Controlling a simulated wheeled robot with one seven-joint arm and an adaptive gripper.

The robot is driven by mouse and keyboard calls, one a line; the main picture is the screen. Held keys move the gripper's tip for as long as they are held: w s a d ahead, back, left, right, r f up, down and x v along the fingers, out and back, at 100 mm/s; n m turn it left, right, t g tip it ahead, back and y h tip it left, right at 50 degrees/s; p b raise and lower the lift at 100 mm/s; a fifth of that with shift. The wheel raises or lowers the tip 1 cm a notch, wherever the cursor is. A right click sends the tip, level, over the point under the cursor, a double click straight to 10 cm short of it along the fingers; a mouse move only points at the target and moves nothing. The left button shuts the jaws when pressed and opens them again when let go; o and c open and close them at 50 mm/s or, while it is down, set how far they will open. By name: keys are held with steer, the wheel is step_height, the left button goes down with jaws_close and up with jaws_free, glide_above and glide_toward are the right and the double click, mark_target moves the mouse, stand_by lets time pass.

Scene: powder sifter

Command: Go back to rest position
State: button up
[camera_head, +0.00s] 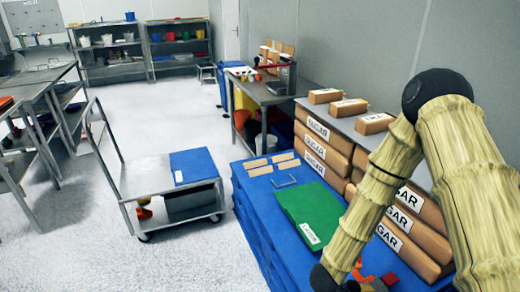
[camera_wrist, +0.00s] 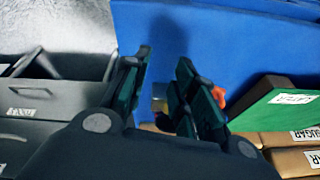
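My arm (camera_head: 435,140), in a pale yellow cover with black joints, reaches down at the right of the head view. My gripper (camera_wrist: 160,88) shows in the wrist view with its dark green finger pads apart. Blue surface and a small yellowish thing show in the gap, and I see nothing clasped. In the head view the gripper is mostly hidden at the bottom edge, beside the green board (camera_head: 312,213). An orange piece (camera_wrist: 218,97) shows just right of the fingers in the wrist view; I cannot tell what it belongs to.
Brown sugar bags (camera_head: 325,158) are stacked along the wall, close to my arm. The green board lies on a blue surface (camera_head: 262,208). A metal cart (camera_head: 145,175) stands left of it. A metal table (camera_head: 262,92) stands behind. The pale floor (camera_head: 75,235) at lower left is clear.

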steer(key=s+f+n+g+y, duration=0.15)
steer(key=s+f+n, duration=0.25)
steer(key=s+n, duration=0.55)
steer(key=s+f+n+y, duration=0.25)
steer(key=s+n, duration=0.35)
steer(key=s, duration=0.7)
step_height(320, 180, down, 11)
steer(key=s+b, duration=0.1)
steer(key=b, duration=0.9)
step_height(320, 180, up, 16)
steer(key=p, duration=1.6)
steer(key=shift+a+r, duration=0.15)
steer(key=shift+a, duration=0.3)
